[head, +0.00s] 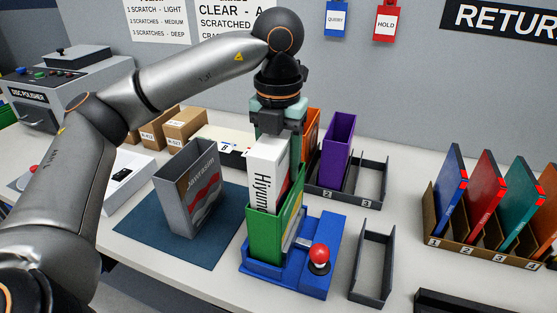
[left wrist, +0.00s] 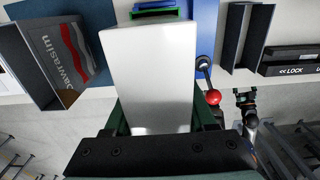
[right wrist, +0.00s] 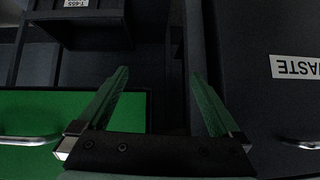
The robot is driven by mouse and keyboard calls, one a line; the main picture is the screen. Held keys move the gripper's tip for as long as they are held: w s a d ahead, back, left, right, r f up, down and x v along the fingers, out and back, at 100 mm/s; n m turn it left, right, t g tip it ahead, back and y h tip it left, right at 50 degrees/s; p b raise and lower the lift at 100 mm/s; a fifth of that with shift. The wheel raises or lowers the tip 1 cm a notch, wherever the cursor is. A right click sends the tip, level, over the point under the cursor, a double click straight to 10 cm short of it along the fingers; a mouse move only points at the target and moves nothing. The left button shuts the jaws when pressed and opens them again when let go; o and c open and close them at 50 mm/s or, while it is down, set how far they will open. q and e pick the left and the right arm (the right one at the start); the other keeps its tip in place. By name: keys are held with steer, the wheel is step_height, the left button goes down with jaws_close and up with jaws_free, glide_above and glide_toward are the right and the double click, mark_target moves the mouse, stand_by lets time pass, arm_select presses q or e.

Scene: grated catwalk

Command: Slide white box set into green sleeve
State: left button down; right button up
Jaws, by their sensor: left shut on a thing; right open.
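The white box set (head: 266,174), lettered on its spine, is upright with its lower part inside the green sleeve (head: 268,235). The sleeve stands upright in a blue fixture (head: 318,262) with a red-knobbed lever (head: 319,254). My left gripper (head: 276,135) is above the sleeve, shut on the top of the box. In the left wrist view the white box (left wrist: 150,75) fills the space between the fingers, and the green sleeve (left wrist: 160,13) shows just past its far end. My right gripper (right wrist: 160,105) is open and empty, facing dark cabinets and a green drawer; it is not in the head view.
A grey sleeve (head: 187,190) stands on a blue mat (head: 130,225) to the left. A purple sleeve (head: 338,150) stands in a numbered rack behind. An empty dark tray (head: 372,262) lies right of the fixture. Coloured cases (head: 483,195) stand in a rack at right.

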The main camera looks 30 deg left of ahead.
arm_select(q)
steer(key=shift+f+b, duration=0.4)
steer(key=shift+f, duration=0.2)
steer(key=shift+c, duration=1.8)
jaws_free()
steer(key=shift+o, duration=1.1)
steer(key=shift+o, duration=0.7)
